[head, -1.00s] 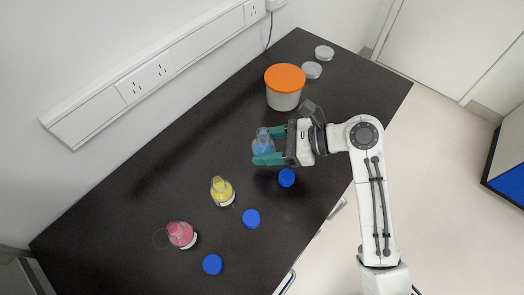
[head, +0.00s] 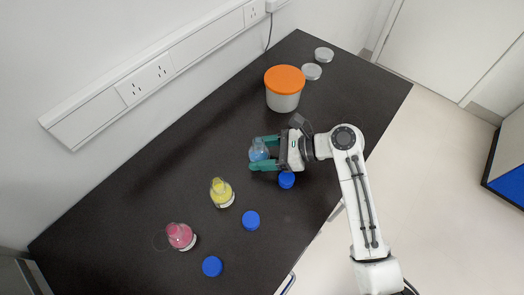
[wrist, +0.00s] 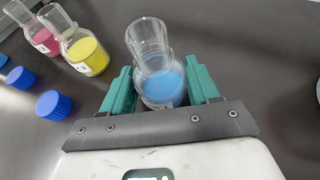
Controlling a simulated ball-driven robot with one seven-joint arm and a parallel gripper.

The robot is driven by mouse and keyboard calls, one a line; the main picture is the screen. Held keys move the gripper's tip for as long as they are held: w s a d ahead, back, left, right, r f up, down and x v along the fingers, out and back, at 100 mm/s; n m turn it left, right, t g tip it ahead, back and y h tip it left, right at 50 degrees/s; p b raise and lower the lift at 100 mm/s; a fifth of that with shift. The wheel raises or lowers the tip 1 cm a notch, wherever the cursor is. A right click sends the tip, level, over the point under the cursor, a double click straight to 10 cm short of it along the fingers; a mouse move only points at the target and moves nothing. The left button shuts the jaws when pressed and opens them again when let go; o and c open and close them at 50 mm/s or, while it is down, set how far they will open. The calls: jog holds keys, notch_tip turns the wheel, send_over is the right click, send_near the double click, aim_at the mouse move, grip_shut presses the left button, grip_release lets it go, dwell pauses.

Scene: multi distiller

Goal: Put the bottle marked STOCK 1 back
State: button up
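A clear bottle with blue liquid (head: 259,151) is between the green fingers of my gripper (head: 263,153), near the middle of the bench. In the wrist view the bottle (wrist: 162,84) is uncapped, with both fingers close against its sides (wrist: 160,90). My gripper looks shut on it. A pale label shows low on its front, but I cannot read STOCK 1 on it. The bottle is at or just above the bench; I cannot tell which. A bottle with yellow liquid (head: 222,194) and one with pink liquid (head: 180,237) stand to its lower left.
Blue caps lie on the dark bench (head: 150,200): one beside my gripper (head: 287,180), one in the middle (head: 251,220), one near the front (head: 212,266). A white tub with an orange lid (head: 284,88) stands behind, with two grey discs (head: 312,71) beyond it.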

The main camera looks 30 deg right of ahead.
jog(key=o, duration=0.4)
jog(key=v, duration=1.2)
jog(key=shift+r, duration=0.2)
